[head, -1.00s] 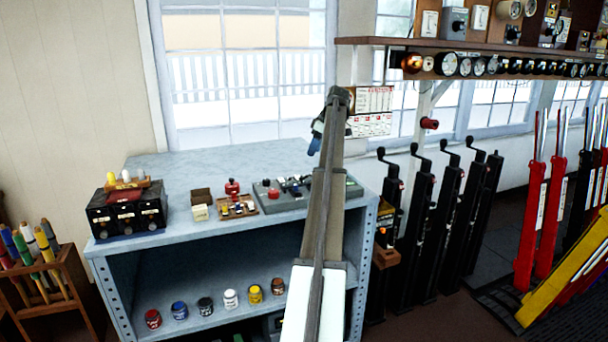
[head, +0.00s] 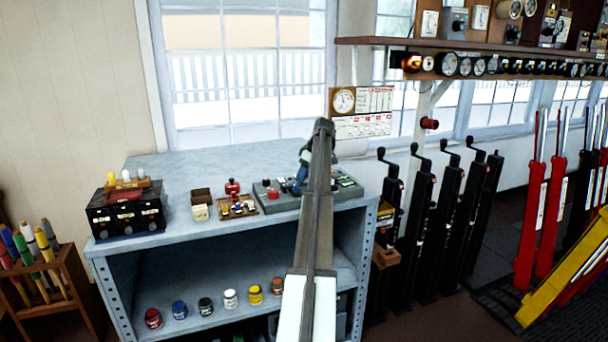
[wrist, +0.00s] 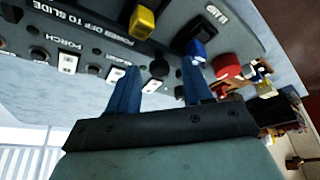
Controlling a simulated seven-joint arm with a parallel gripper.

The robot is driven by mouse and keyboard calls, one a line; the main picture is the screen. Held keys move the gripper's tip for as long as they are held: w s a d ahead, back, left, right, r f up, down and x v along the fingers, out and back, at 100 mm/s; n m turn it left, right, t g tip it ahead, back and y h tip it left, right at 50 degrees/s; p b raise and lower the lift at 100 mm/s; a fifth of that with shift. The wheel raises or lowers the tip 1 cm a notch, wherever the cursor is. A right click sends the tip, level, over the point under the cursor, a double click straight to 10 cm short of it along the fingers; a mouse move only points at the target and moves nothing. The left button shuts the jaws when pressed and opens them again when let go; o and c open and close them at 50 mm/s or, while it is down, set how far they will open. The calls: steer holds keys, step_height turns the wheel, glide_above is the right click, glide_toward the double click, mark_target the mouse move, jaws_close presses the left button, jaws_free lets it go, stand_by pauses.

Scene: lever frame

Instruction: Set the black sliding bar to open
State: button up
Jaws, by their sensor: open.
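The grey control panel (head: 290,200) lies on top of the shelf unit, and it fills the upper part of the wrist view (wrist: 85,25), seen upside down. A dark strip lettered "POWER OFF TO SLIDE" (wrist: 118,38) crosses it. I cannot tell for sure whether this strip is the black sliding bar. A small black knob (wrist: 158,68) shows between my fingertips. My gripper (wrist: 160,72) has its blue fingers apart and empty, close over the panel; contact cannot be judged. In the head view my gripper (head: 300,180) is partly hidden by my arm.
Near my fingers the panel carries a yellow knob (wrist: 143,20), a blue knob (wrist: 202,45) and a red button (wrist: 226,66). White-labelled switches (wrist: 68,63) line one edge. In the head view, a small wooden tray (head: 238,207) and a black box (head: 125,210) stand to the left.

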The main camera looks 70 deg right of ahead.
jaws_close()
stand_by(0.4)
